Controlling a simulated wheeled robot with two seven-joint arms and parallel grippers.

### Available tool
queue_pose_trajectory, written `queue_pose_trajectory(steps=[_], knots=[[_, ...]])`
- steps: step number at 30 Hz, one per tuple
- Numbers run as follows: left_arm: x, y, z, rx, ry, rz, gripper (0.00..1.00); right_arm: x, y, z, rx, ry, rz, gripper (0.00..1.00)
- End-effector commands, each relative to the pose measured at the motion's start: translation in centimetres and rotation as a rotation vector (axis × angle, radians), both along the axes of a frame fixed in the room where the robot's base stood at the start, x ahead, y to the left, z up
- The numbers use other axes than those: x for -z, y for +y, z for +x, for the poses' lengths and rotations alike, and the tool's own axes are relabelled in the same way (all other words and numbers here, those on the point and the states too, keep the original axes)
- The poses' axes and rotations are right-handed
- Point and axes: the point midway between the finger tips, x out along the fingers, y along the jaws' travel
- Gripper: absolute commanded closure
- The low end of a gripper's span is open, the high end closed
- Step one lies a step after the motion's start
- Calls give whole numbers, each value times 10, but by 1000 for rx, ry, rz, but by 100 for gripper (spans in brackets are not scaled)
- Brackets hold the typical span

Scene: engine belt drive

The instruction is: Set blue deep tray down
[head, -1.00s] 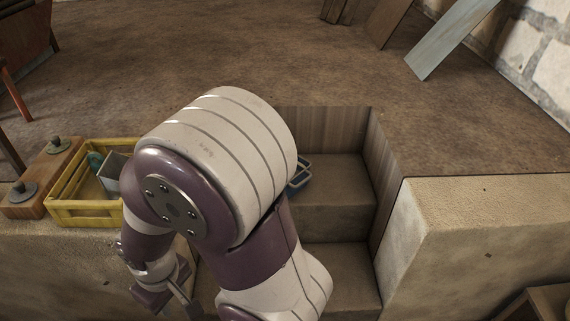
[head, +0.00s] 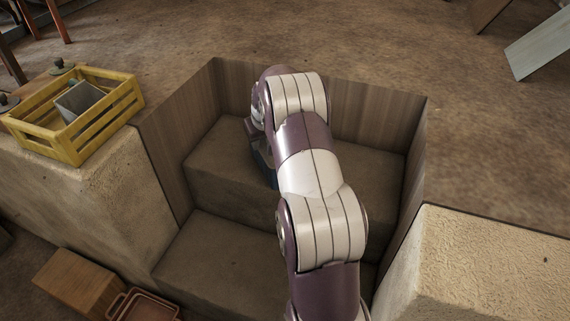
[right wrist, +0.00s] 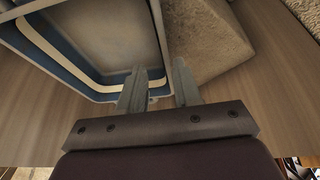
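The blue deep tray (head: 263,168) shows only as a dark blue sliver on or just above the upper step, left of my right arm. In the right wrist view the tray (right wrist: 75,50) fills the upper left, with a pale rim and a blue band. My right gripper (head: 252,130) is mostly hidden behind its own arm in the head view. In the wrist view its two fingers (right wrist: 160,72) are a small gap apart at the tray's near corner, with the rim end between them. Whether they press on it is unclear. My left gripper is out of view.
Wooden side walls (head: 166,125) enclose the steps. The lower step (head: 215,255) is clear. A yellow crate (head: 70,135) with a grey container stands on the left ledge. A wooden block (head: 78,283) and a brown tray (head: 145,306) lie at lower left.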

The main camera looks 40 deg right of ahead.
Motion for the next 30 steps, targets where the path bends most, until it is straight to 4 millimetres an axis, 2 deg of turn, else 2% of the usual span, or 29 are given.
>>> queue_pose_trajectory(steps=[1,5,9,12,20,24,30], knots=[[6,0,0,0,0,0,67,10,-1,3,-1,0,0,67],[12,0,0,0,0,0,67,23,-2,9,-2,-2,-1,67],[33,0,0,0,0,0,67,51,-2,20,-3,0,0,67],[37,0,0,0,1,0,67,61,-5,26,-1,-2,-1,67],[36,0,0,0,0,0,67,63,-6,28,-1,-2,-1,67],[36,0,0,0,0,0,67,63,-6,28,-1,-2,-1,100],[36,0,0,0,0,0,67,63,-6,28,-1,-2,-1,100]])
